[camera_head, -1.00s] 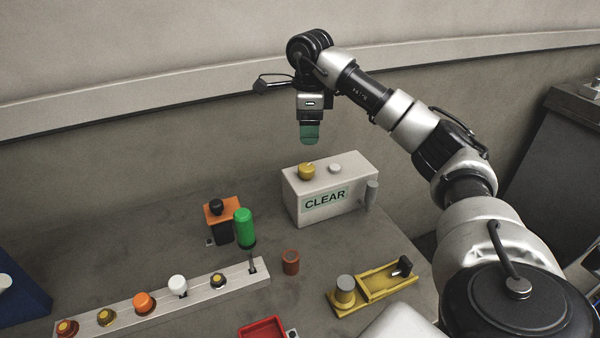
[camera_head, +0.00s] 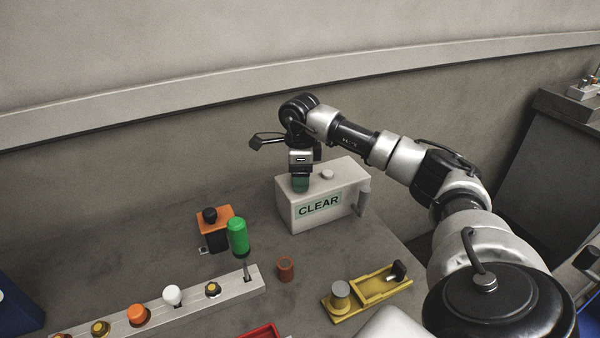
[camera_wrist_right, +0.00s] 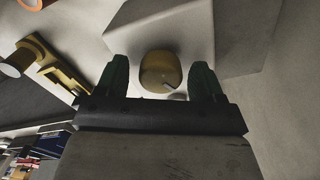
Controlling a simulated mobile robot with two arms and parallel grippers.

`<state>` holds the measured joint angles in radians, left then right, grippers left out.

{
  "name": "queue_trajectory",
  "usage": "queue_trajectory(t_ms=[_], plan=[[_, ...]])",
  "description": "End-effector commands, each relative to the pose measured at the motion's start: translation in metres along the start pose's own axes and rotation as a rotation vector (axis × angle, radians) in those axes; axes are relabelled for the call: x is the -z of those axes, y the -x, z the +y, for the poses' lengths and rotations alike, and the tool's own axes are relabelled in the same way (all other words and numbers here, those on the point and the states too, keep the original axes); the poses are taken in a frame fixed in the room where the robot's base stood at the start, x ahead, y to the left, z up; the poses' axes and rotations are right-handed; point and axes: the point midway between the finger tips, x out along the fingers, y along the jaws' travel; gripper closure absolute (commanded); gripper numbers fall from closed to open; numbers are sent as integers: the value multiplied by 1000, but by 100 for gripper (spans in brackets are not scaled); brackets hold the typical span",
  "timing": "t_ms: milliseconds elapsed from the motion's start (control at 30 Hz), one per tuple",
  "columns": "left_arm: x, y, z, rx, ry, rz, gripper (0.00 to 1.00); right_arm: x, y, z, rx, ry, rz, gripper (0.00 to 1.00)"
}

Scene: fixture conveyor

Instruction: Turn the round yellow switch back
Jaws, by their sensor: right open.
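The round yellow switch (camera_wrist_right: 160,72) sits on top of the white box labelled CLEAR (camera_head: 319,206). In the right wrist view it lies between the two green fingers of my right gripper (camera_wrist_right: 160,80), with a gap on each side. A dark mark shows on the switch's face. In the head view my right gripper (camera_head: 300,184) points down over the left part of the box top and hides the switch. It is open. My left gripper is not in view.
A grey button (camera_head: 327,174) is on the box top, right of the gripper. A grey handle (camera_head: 362,199) is on the box's right side. A green-handled tool (camera_head: 238,237) stands in a white rail with several knobs. An orange-topped block (camera_head: 215,230) stands left of the box.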

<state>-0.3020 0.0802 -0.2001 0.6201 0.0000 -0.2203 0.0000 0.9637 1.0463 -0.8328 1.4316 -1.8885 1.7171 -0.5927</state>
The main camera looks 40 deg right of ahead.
Motion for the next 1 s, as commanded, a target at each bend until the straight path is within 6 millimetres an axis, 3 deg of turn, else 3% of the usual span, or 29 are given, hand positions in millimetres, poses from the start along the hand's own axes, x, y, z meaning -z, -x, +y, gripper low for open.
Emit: queue_trajectory(t_ms=[167, 400, 500, 767, 1000], plan=[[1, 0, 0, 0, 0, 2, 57, 0, 0, 0, 0, 0, 0, 33], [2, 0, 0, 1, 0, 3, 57, 0, 0, 0, 0, 0, 0, 70], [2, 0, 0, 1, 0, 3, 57, 0, 0, 0, 0, 0, 0, 81], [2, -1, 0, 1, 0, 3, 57, 0, 1, 0, 0, 32, 0, 81], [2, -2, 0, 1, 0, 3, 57, 0, 1, -1, 0, 161, -1, 81]])
